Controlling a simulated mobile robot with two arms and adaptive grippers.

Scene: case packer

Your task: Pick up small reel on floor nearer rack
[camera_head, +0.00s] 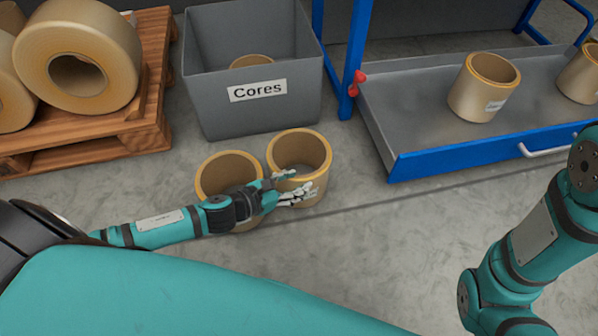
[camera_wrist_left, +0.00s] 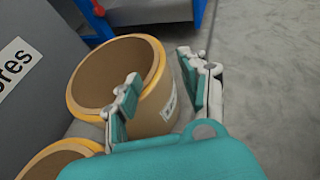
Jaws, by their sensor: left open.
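Two small tan reels stand upright on the floor in front of the grey Cores bin. The right one (camera_head: 299,150) is nearer the blue rack; the left one (camera_head: 226,165) stands close beside it. My left gripper (camera_head: 297,191) is open in front of the right reel and hides part of its front. In the left wrist view the right reel (camera_wrist_left: 125,75) shows its open top and a white label, with the open left gripper (camera_wrist_left: 160,95) at its near side. One finger overlaps the reel in that view and the other is right of it. Contact cannot be told.
The Cores bin (camera_head: 252,111) stands behind the reels. The blue rack (camera_head: 430,167) with an extended tray holding reels (camera_head: 484,88) is at right. A wooden pallet (camera_head: 150,115) bears large rolls (camera_head: 110,50) at left. Floor in front is clear.

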